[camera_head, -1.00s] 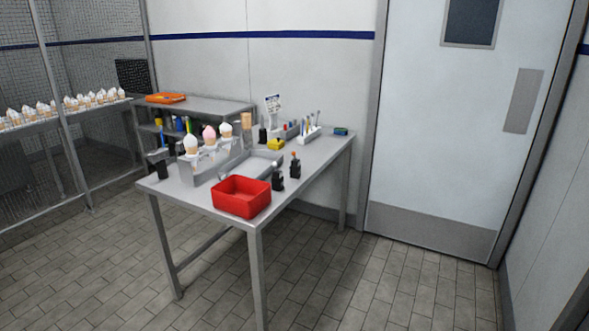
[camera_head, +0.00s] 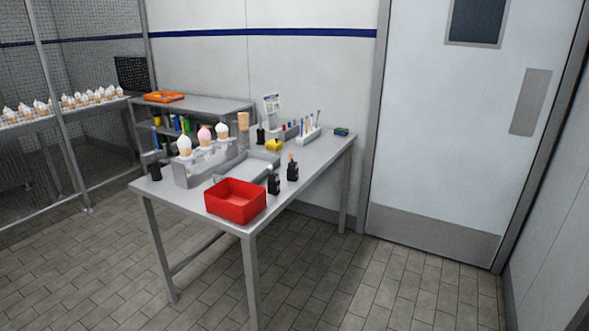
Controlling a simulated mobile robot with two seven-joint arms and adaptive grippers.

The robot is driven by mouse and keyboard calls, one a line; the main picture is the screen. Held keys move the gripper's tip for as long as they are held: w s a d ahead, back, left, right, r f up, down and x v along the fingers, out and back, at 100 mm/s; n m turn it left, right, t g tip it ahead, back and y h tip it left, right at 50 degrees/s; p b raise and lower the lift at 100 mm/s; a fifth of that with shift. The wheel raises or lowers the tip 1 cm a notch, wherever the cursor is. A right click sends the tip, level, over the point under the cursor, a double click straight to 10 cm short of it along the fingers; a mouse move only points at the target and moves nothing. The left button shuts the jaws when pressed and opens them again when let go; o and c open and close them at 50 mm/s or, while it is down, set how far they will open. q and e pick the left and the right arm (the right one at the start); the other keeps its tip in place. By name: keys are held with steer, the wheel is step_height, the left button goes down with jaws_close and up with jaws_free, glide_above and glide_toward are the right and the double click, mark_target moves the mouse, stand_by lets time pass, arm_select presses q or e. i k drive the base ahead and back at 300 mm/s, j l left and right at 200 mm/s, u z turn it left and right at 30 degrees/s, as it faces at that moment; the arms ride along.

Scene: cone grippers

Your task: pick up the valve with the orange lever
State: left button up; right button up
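The valve with the orange lever (camera_head: 292,171) is a small dark upright piece with a bit of orange at its top. It stands on the metal table (camera_head: 318,157), right of the red bin, near the table's right edge. A similar dark valve with a pale top (camera_head: 273,183) stands just in front and to the left of it, a small gap apart. Neither of my grippers shows in the head view.
A red bin (camera_head: 235,202) sits at the table's near corner. Behind it are a grey tray (camera_head: 258,165) and a holder with ice cream cones (camera_head: 190,174). Tool racks (camera_head: 309,135) stand farther back. The floor (camera_head: 370,285) right of the table is clear.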

mark_target(293, 169)
steer(key=i+l+u, duration=0.15)
steer(key=i+l, duration=1.15)
